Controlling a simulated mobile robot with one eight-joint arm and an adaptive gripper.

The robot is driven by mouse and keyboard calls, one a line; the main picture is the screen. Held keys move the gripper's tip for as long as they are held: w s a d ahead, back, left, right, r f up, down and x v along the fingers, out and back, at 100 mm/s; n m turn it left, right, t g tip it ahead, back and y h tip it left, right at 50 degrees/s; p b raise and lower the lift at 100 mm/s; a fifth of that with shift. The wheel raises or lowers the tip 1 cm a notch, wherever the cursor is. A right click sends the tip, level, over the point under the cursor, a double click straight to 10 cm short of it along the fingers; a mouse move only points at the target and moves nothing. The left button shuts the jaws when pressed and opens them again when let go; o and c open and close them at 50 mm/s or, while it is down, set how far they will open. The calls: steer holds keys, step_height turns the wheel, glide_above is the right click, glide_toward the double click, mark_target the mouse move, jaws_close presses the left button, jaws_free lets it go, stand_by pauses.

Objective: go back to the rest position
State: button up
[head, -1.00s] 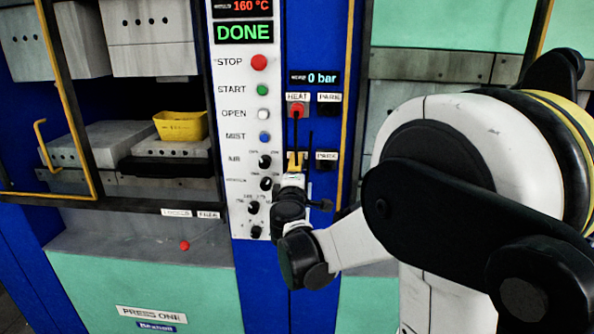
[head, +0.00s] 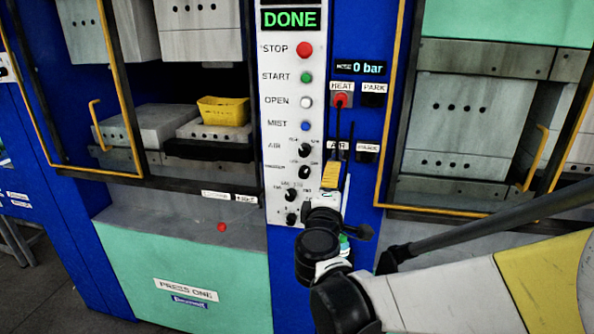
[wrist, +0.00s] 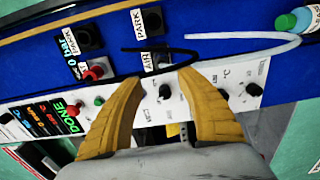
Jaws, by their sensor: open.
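My gripper (head: 331,175) is in front of the control panel (head: 292,130) of press one, below the HEAT and AIR sockets. In the wrist view its two yellow fingers (wrist: 160,82) are spread apart with nothing held between them. A red plug (head: 340,100) sits in the HEAT socket, and its black cable hangs down past the fingers. The red plug also shows in the wrist view (wrist: 95,73). The display (head: 290,19) reads DONE, and the pressure display (head: 360,68) reads 0 bar. My forearm hides the area at lower right.
A yellow tray (head: 223,112) sits inside the open press on the left. A pale hose (wrist: 225,52) and a bottle-like end with a green cap (wrist: 287,21) are close to my fingers. A yellow-framed press (head: 455,120) stands to the right. Grey floor shows at lower left.

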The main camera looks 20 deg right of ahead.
stand_by(0.4)
steer(key=s+a+f+m+g+y, duration=0.35)
steer(key=s+f+m+g, duration=0.35)
steer(key=s, duration=0.5)
steer(key=s+a+f+m+g+y, duration=0.1)
steer(key=s+a+f+m+y, duration=0.3)
steer(key=s+a, duration=0.4)
steer(key=shift+a+f+y, duration=0.65)
steer(key=shift+a+y, duration=0.3)
steer(key=shift+y, duration=0.3)
stand_by(0.4)
